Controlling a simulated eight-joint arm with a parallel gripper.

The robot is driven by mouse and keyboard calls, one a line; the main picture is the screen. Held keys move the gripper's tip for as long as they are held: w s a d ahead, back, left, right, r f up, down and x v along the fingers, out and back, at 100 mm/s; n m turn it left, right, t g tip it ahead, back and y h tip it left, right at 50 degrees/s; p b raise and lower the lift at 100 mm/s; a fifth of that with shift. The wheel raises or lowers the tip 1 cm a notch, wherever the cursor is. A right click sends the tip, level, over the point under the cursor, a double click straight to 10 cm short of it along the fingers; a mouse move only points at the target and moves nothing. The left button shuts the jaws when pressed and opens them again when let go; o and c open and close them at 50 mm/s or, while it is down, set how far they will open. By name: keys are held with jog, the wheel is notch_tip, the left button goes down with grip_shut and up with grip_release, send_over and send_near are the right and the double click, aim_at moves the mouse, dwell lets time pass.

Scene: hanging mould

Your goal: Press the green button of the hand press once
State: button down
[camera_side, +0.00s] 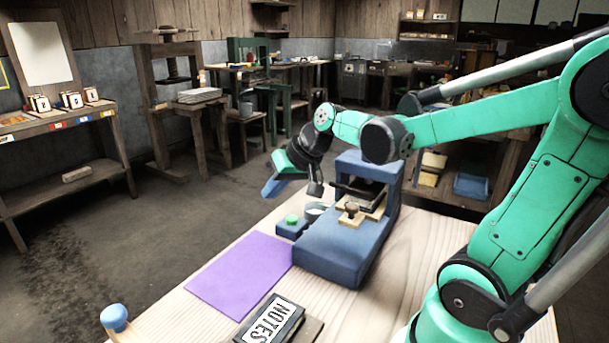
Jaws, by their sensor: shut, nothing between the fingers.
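The hand press (345,243) is a blue body standing on the light wooden table. Its green button (291,219) sits on a small blue block at the press's left side, and is uncovered in this view. My gripper (315,188) hangs from the wrist above and slightly right of the button in the picture. It is shut and empty, with a visible gap between it and the button. The exact height and depth of that gap cannot be told from this one view.
A round grey cup-like part (315,211) stands between button and press. A purple sheet (240,270) lies flat in front of the button. Workbenches stand beyond the table.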

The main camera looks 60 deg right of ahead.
aim_at(295, 219)
jog(key=w+d+m+t, duration=0.1)
jog(key=w+d+m, duration=0.1)
jog(key=d, duration=0.8)
jog(key=shift+w+d+f+m+t, duration=0.3)
jog(key=shift+w+f+m, duration=0.1)
jog(key=shift+m, duration=0.2)
jog(key=shift+a, duration=0.1)
jog(key=shift+f, duration=4.4)
jog(key=shift+f, duration=0.15)
jog(key=shift+f, duration=0.3)
jog(key=shift+f, duration=0.5)
jog(key=shift+r, duration=0.95)
